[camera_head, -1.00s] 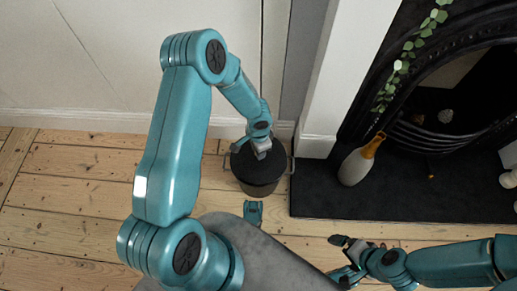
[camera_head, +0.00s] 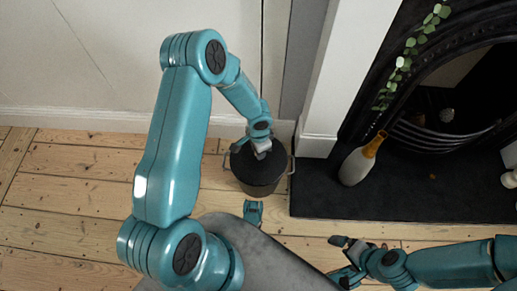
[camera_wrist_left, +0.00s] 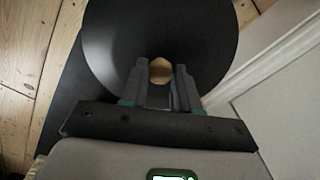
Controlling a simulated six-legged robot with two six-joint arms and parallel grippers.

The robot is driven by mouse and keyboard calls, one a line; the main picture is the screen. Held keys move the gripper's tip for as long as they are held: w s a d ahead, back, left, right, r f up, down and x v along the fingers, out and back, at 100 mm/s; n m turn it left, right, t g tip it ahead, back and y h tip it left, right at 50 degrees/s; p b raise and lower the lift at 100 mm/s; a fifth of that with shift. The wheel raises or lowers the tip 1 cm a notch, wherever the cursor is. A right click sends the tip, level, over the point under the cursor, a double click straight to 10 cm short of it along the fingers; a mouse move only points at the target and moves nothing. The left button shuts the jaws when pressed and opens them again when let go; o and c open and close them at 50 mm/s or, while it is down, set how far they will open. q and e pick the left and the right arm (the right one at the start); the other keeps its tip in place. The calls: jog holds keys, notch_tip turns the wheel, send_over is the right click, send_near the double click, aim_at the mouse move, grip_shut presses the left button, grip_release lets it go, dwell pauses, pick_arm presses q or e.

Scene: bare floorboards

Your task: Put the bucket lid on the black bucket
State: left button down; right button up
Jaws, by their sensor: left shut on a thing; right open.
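The black bucket (camera_head: 258,184) stands on the floorboards near the wall, with handles at its sides. The dark round bucket lid (camera_head: 246,166) is over the bucket's top in the head view; whether it is fully seated I cannot tell. My left gripper (camera_head: 261,152) is above the lid and shut on its knob. In the left wrist view the lid (camera_wrist_left: 115,45) fills the upper middle, and the tan knob (camera_wrist_left: 160,70) lies between the fingers of my left gripper (camera_wrist_left: 160,80). My right gripper (camera_head: 342,258) is open and empty, low at the right of centre.
A white bottle-like vase with an orange neck (camera_head: 358,163) stands on the dark hearth (camera_head: 400,195) right of the bucket. A black fireplace (camera_head: 430,110) is behind it. A white wall (camera_head: 120,60) is close behind the bucket. Bare floorboards (camera_head: 75,200) are clear on the left.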

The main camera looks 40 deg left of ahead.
pick_arm(q)
jog(key=shift+f+b, duration=0.35)
jog(key=c, duration=0.8)
grip_release()
jog(key=shift+o, duration=0.2)
jog(key=shift+r, duration=0.1)
jog(key=shift+r+p, duration=2.5)
jog(key=shift+r, duration=1)
